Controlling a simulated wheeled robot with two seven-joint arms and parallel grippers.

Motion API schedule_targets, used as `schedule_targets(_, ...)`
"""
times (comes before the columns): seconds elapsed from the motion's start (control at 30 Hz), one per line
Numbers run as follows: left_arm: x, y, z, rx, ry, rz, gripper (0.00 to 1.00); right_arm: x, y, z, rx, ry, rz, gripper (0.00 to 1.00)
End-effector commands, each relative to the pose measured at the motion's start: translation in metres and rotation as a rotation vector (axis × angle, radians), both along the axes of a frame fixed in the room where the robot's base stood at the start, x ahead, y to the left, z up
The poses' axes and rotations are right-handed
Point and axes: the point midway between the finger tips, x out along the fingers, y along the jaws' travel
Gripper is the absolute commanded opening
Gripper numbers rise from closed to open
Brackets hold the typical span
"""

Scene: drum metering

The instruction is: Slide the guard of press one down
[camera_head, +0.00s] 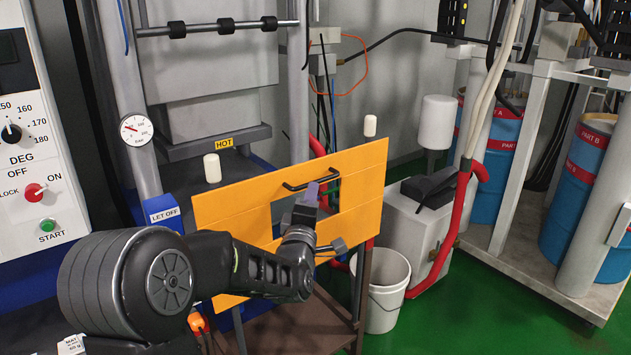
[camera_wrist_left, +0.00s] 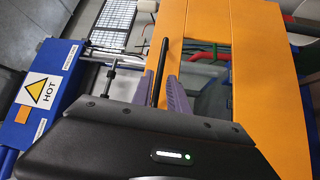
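The guard of press one is an orange panel (camera_head: 235,208) with a window cut in it. It also shows in the wrist view (camera_wrist_left: 268,80). A black bar handle (camera_head: 296,186) crosses the top of its window. My left gripper (camera_head: 311,191) is at this handle. In the wrist view the purple fingers of the left gripper (camera_wrist_left: 160,78) stand on both sides of the black handle bar (camera_wrist_left: 163,58), with narrow gaps showing beside it. The fingers look open around the bar. Whether they touch it is hard to tell. My right gripper is not in view.
White knobs (camera_head: 212,168) stand behind the panel's top edge. A hot sign (camera_head: 224,142) marks the press above. A white bucket (camera_head: 383,290) stands on the green floor to the right. A control panel (camera_head: 35,150) is at the left; blue drums (camera_head: 572,190) stand at the right.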

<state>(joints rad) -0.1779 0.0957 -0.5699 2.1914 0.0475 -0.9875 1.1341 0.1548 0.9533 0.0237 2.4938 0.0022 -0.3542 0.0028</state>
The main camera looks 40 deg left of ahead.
Motion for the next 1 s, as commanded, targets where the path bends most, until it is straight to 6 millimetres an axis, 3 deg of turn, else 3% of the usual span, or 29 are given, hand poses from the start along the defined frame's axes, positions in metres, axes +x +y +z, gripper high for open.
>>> schedule_targets(0.2, 0.031, 0.015, 0.007, 0.004, 0.003, -0.001, 0.2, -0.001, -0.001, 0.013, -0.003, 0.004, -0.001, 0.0)
schedule_targets(0.4, 0.05, 0.026, 0.008, 0.003, 0.001, 0.0, 0.2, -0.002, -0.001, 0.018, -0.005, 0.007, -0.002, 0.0)
schedule_targets(0.73, 0.052, 0.028, 0.008, 0.001, 0.0, 0.0, 0.19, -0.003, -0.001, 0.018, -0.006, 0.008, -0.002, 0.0)
schedule_targets(1.0, 0.052, 0.028, 0.008, 0.001, 0.0, 0.0, 0.0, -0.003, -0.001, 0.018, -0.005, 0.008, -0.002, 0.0)
